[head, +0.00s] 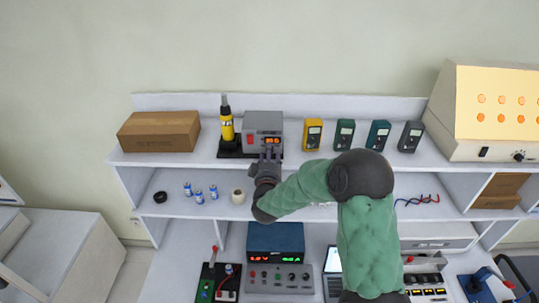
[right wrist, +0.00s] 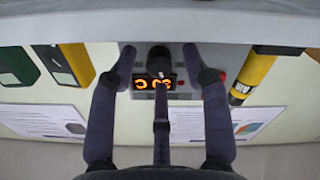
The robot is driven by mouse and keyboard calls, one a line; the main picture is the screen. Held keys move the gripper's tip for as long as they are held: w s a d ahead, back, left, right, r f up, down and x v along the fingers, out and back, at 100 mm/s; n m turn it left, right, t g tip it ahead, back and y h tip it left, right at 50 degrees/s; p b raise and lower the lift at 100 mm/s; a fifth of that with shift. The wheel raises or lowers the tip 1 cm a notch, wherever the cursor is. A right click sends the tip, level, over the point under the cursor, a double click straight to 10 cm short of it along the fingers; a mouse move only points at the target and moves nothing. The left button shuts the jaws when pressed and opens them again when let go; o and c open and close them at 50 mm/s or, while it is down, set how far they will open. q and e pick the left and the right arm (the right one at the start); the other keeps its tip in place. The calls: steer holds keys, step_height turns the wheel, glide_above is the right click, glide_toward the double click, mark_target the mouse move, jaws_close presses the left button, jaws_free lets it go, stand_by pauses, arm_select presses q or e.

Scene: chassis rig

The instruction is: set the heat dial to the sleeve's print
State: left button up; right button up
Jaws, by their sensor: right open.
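The grey heat station (head: 263,122) stands on the upper shelf with a red button and a lit orange display (head: 272,140). In the right wrist view the display (right wrist: 153,84) is upside down and partly covered; I cannot read it surely. A dark round knob, the heat dial (right wrist: 159,66), shows between the fingertips in that view. My right gripper (head: 270,153) is in front of the station, fingers open on either side of the dial; I cannot tell if they touch it. The sleeve and its print cannot be made out. My left gripper is out of view.
A yellow hot-air tool (head: 227,125) stands left of the station, beside a cardboard box (head: 159,132). Several meters, including a yellow one (head: 312,134), stand to the right. A tape roll (head: 238,196) and blue cans (head: 199,197) sit on the shelf below.

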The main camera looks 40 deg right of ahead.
jaws_close()
steer(key=shift+b, duration=0.5)
steer(key=m+b, duration=1.3)
steer(key=b, duration=0.4)
steer(key=shift+s+d+m, duration=0.1)
steer(key=shift+m, duration=0.3)
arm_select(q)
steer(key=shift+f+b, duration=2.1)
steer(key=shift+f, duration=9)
arm_select(e)
steer(key=shift+r+m, duration=0.15)
steer(key=shift+m, duration=1.95)
